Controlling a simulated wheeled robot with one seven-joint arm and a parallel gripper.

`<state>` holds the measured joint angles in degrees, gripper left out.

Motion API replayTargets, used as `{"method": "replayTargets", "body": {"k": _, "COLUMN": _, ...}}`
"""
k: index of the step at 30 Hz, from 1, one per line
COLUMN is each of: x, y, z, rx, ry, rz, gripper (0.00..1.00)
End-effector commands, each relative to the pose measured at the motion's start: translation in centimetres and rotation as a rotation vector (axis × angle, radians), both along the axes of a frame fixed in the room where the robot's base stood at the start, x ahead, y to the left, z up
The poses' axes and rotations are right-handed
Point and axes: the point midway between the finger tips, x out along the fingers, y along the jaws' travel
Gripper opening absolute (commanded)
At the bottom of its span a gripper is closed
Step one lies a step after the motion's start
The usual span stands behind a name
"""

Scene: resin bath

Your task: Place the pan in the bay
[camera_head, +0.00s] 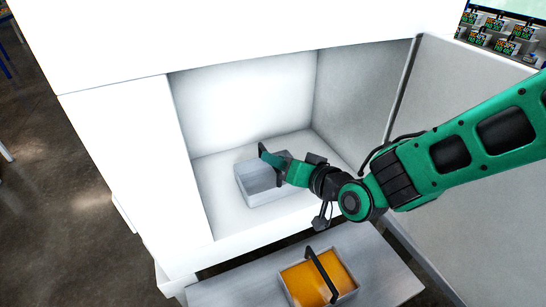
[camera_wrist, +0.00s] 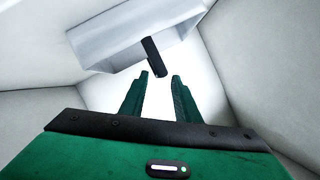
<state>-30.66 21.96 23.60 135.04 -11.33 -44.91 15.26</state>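A grey box-like pan (camera_head: 262,184) with a black handle stands on the floor of the white bay (camera_head: 225,200). In the wrist view the pan (camera_wrist: 110,48) is at the top, and its black handle (camera_wrist: 153,56) points down toward my fingertips. My gripper (camera_head: 276,160) is inside the bay, above the pan beside its handle. In the wrist view the gripper's green fingers (camera_wrist: 160,76) are apart, with the handle's end just beyond the gap between the tips. I see no firm grip on it.
A second pan (camera_head: 292,287) with orange contents and a black handle stands on a grey bench (camera_head: 230,292) in front of the bay. An open grey door (camera_head: 455,90) is at the right. White bay walls close in around my gripper.

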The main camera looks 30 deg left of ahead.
Motion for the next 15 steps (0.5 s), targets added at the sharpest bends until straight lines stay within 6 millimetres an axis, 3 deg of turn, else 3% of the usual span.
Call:
{"method": "replayTargets", "body": {"k": 6, "x": -1.7, "y": -3.9, "z": 1.5, "rx": 0.0, "ry": -0.002, "rz": -0.003, "gripper": 0.29}}
{"method": "replayTargets", "body": {"k": 15, "x": -3.1, "y": -6.6, "z": 2.4, "rx": 0.0, "ry": 0.0, "rz": -0.002, "gripper": 0.29}}
